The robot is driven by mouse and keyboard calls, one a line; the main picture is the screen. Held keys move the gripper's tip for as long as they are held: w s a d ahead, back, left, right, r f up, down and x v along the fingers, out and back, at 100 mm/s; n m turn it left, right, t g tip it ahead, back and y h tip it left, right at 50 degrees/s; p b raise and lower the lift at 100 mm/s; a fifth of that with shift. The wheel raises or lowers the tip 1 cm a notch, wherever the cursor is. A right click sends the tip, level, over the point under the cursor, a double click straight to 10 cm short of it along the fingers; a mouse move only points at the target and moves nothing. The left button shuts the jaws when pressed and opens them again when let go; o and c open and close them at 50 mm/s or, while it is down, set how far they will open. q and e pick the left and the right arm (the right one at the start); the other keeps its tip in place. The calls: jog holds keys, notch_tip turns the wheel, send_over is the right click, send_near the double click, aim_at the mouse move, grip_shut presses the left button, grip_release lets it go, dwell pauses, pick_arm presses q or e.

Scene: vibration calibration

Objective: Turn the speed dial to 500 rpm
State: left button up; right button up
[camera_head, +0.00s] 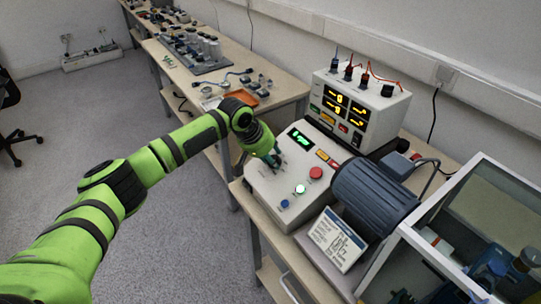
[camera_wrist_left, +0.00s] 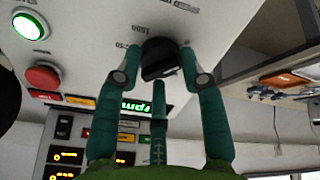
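The speed dial (camera_wrist_left: 160,58) is a black round knob on the white sloped control panel (camera_head: 262,184), with a printed scale around it, including "1500". In the left wrist view the fingers of my left gripper (camera_wrist_left: 160,50) stand on either side of the dial, with narrow gaps that make contact hard to judge. A third finger part shows below it. In the head view my left gripper (camera_head: 272,158) covers the dial. The green-lit display (camera_head: 299,137) is lit, but its reading is too small to make out. My right gripper is not in view.
Beside the dial are a lit green button (camera_head: 300,189), a red button (camera_head: 316,173) and a blue knob (camera_head: 285,204). A dark motor (camera_head: 372,196) sits to the right. A meter box (camera_head: 352,112) with cables stands behind. A glass-sided case is at far right.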

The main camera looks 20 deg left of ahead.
pick_arm(q)
jog(key=shift+w+a+r, duration=0.1)
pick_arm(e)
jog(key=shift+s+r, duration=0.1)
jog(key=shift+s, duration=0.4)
